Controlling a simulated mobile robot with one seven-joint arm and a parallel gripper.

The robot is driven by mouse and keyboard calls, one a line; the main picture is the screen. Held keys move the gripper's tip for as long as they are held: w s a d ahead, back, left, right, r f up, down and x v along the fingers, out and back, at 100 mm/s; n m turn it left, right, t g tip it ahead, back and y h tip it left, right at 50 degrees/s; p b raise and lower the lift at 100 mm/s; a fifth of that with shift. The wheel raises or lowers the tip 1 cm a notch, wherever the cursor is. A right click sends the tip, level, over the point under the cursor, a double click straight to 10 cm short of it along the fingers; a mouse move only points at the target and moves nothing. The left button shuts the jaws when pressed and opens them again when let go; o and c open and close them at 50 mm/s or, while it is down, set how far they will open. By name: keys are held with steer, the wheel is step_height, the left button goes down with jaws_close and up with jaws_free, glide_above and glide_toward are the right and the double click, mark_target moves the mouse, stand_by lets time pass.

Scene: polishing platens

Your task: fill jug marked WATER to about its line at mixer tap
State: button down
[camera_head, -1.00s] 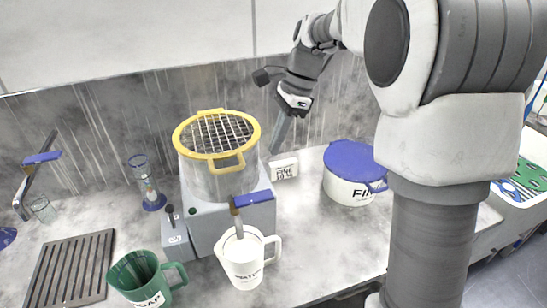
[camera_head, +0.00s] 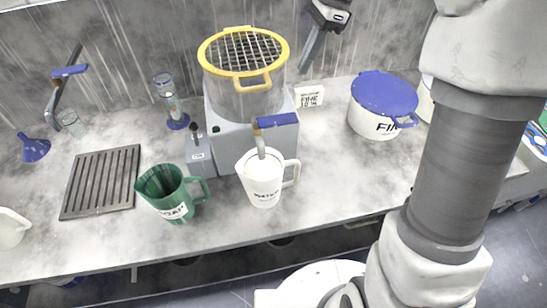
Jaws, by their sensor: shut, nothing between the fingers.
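The white jug marked WATER (camera_head: 264,186) stands upright on the worktop, its handle to the right, in front of the grey machine. A narrow grey piece with a brown top (camera_head: 259,140) reaches down to its mouth; I cannot tell if it touches. The jug's water level and line cannot be made out. A grey tap with a blue lever (camera_head: 69,71) stands at the back left, beside the slatted drain. My gripper (camera_head: 306,62) is shut and empty, pointing down near the back wall, right of the yellow-rimmed pot and well away from the jug.
A green SOAP jug (camera_head: 168,199) stands left of the WATER jug. The slatted drain (camera_head: 102,181) lies farther left. The clear pot with yellow rim (camera_head: 243,99) sits on the grey machine (camera_head: 228,140). A white tub with blue lid (camera_head: 372,122) is at right. Worktop right of the WATER jug is clear.

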mark_target(290, 116)
steer(key=shift+a, duration=0.1)
stand_by(0.3)
steer(key=shift+s+a+r+t+h+b, duration=0.15)
steer(key=shift+a+r+h+b, duration=0.1)
steer(key=shift+a+h+b, duration=0.45)
steer(key=shift+a+r+t+h+b, duration=0.2)
steer(key=shift+h+b, duration=0.3)
steer(key=shift+b, duration=0.45)
steer(key=shift+s+a+r+t+h+b, duration=0.1)
steer(key=shift+a+r+h+b, duration=0.25)
steer(key=shift+h+b, duration=0.4)
steer(key=shift+f, duration=0.1)
step_height(290, 116, down, 14)
steer(key=shift+b, duration=0.3)
steer(key=shift+y, duration=0.25)
